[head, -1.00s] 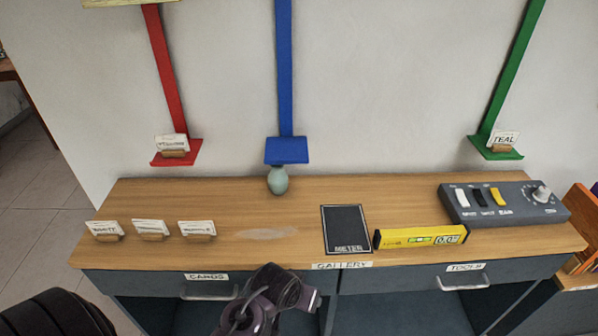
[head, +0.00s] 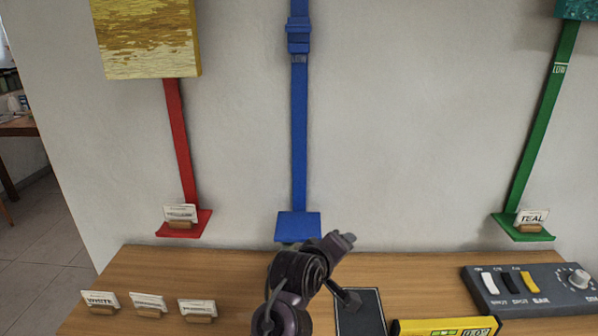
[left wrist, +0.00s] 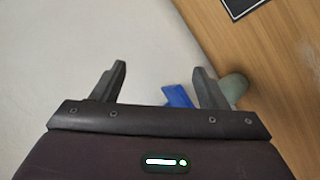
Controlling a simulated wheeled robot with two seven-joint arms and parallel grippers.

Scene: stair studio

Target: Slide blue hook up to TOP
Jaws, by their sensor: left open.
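The blue hook (head: 298,36) is a blue block on the upright blue rail (head: 299,135) in the head view, just above a small mark that seems to read LOW. The rail's upper end is cut off by the frame, and no TOP mark shows. A blue ledge (head: 298,224) is at the rail's foot; a bit of blue (left wrist: 178,96) shows between the fingers in the left wrist view. My left gripper (head: 348,270) is open and empty, well below the hook, above the tabletop and near the ledge; it also shows in the left wrist view (left wrist: 160,88). My right gripper is out of view.
A pale green rounded object (left wrist: 236,86) is by one left finger. A red rail (head: 180,140) with a yellow picture (head: 147,38) stands left, a green rail (head: 541,130) right. Card holders (head: 148,304), a switch box (head: 530,290) and a yellow level (head: 445,327) occupy the table.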

